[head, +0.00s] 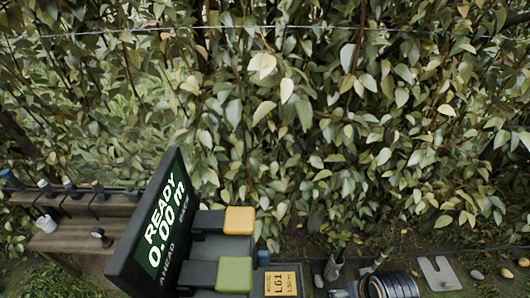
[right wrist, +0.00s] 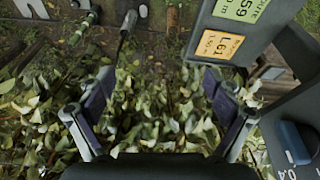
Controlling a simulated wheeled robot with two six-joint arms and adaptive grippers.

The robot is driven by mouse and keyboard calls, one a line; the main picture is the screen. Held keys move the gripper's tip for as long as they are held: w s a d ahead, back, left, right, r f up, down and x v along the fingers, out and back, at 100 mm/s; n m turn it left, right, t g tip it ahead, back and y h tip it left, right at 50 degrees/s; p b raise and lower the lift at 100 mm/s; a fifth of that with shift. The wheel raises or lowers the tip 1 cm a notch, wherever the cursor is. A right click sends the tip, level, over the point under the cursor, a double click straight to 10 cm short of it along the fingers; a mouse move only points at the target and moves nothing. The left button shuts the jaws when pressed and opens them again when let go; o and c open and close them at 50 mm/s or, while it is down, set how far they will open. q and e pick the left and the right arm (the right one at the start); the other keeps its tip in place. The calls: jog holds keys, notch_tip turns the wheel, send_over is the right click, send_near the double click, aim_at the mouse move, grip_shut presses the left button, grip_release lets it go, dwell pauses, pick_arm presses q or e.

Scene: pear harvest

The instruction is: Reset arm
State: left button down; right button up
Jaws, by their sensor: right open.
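My right gripper (right wrist: 158,100) shows in the right wrist view with its two dark fingers spread wide apart. Nothing is between the fingers; leaves show behind the gap. Neither gripper shows in the head view, and my left gripper is in no view. No arm links show clearly in the head view.
A leafy hedge (head: 300,110) fills the head view, with a wire across its top. A tilted display (head: 163,215) reads "READY 0.00 m". Orange (head: 239,220) and green (head: 234,274) pads sit beside it. A wooden bench (head: 85,238) is at left, a coiled hose (head: 392,285) at lower right.

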jog(key=s+d+f+g+h, duration=0.1)
jog(key=d+f, duration=0.1)
jog(key=f, duration=1)
jog(key=s+d+f, duration=0.1)
jog(key=d+f, duration=0.1)
jog(key=f, duration=1.1)
jog(key=s+d+f+g, duration=0.1)
jog(key=s+f, duration=1.5)
jog(key=s, duration=0.3)
jog(key=shift+f+m, duration=0.25)
jog(key=shift+m, duration=0.15)
